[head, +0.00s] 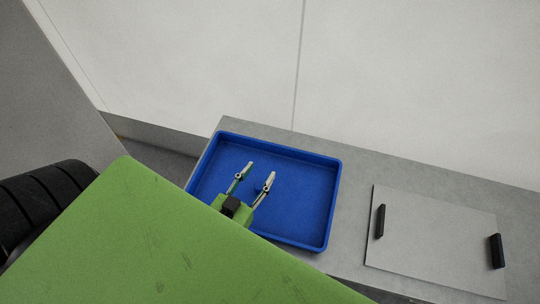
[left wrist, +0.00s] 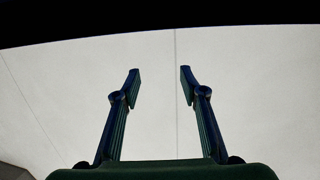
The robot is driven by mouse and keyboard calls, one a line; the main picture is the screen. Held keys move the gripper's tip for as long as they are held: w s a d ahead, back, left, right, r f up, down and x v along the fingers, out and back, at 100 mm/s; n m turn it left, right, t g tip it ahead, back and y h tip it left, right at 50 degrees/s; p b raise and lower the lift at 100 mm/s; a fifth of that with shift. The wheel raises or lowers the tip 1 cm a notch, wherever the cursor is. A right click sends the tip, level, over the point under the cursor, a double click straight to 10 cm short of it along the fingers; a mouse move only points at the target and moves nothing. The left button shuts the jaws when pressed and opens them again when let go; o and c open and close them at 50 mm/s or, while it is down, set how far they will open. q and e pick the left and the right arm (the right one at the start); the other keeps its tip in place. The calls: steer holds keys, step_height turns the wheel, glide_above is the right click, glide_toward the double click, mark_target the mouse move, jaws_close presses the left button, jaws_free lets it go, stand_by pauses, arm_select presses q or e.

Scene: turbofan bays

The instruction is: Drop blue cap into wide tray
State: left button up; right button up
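The wide blue tray (head: 332,208) sits on a grey bench in the head view. My left gripper (head: 257,172) shows over the left part of the tray. Its two fingers are spread apart, with nothing between the tips. The left wrist view also shows the left gripper (left wrist: 160,75) open and empty against a pale wall. My right gripper is not in view.
A flat grey panel (head: 435,240) with two black handles lies on the bench (head: 350,180) to the right of the tray. A pale wall (head: 400,80) stands behind the bench. My own green body part covers the lower left of the head view.

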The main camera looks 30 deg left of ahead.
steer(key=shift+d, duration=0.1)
arm_select(q)
steer(key=s+r, duration=0.1)
steer(key=s, duration=1.1)
steer(key=shift+d+r, duration=0.35)
steer(key=shift+r, duration=0.05)
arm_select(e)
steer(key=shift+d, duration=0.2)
